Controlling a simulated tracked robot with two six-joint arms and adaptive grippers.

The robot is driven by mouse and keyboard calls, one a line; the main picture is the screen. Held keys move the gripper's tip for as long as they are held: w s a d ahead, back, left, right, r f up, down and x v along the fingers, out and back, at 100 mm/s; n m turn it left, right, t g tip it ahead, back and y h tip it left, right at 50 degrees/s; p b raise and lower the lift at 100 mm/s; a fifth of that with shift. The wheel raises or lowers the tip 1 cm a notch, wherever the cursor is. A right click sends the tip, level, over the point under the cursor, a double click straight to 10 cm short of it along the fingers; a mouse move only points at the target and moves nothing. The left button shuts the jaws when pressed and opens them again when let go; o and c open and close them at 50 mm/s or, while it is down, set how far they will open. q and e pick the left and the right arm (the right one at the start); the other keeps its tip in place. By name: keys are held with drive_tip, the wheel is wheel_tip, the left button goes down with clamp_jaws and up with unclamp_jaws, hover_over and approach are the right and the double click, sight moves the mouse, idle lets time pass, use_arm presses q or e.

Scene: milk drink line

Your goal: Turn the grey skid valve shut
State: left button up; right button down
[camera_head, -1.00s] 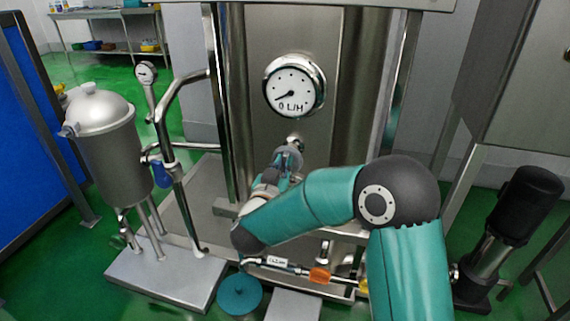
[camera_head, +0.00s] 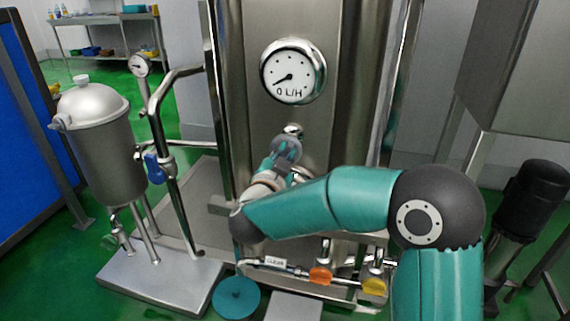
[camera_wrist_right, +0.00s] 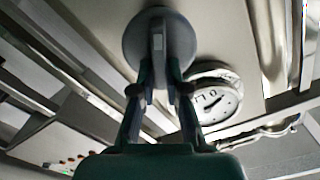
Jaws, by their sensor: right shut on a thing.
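The grey skid valve (camera_head: 288,146) is a round grey knob on the front of the steel tank, just below the flow dial. In the right wrist view its round grey face (camera_wrist_right: 160,38) fills the top middle. My right gripper (camera_head: 281,160) is at the knob, and its fingers (camera_wrist_right: 160,72) are shut on it from both sides. The arm partly hides the knob's lower side in the head view. The dial (camera_head: 292,71) reads 0 L/H, with its needle near the lower left. My left gripper is not in view.
An orange valve (camera_head: 320,276) and a yellow valve (camera_head: 374,287) sit on a low pipe. A blue valve (camera_head: 154,168) is on the left pipe, beside a steel vessel (camera_head: 98,145). A teal disc (camera_head: 237,297) is low in front. A black motor (camera_head: 527,200) stands at right.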

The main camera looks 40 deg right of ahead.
drive_tip(key=m+b, duration=0.4)
drive_tip(key=f+m+b, duration=0.1)
drive_tip(key=m+b, duration=0.2)
drive_tip(key=b, duration=0.1)
drive_tip(key=f+m+b, duration=0.1)
drive_tip(key=m+b, duration=0.3)
drive_tip(key=shift+s+d+m, duration=0.1)
drive_tip(key=shift+s+m, duration=0.2)
drive_tip(key=shift+s, duration=0.05)
drive_tip(key=c, duration=1.2)
unclamp_jaws()
drive_tip(key=shift+r, duration=0.2)
drive_tip(key=shift+s, duration=0.1)
drive_tip(key=v, duration=1.1)
drive_tip(key=shift+s+a, duration=0.25)
drive_tip(key=shift+a, duration=0.05)
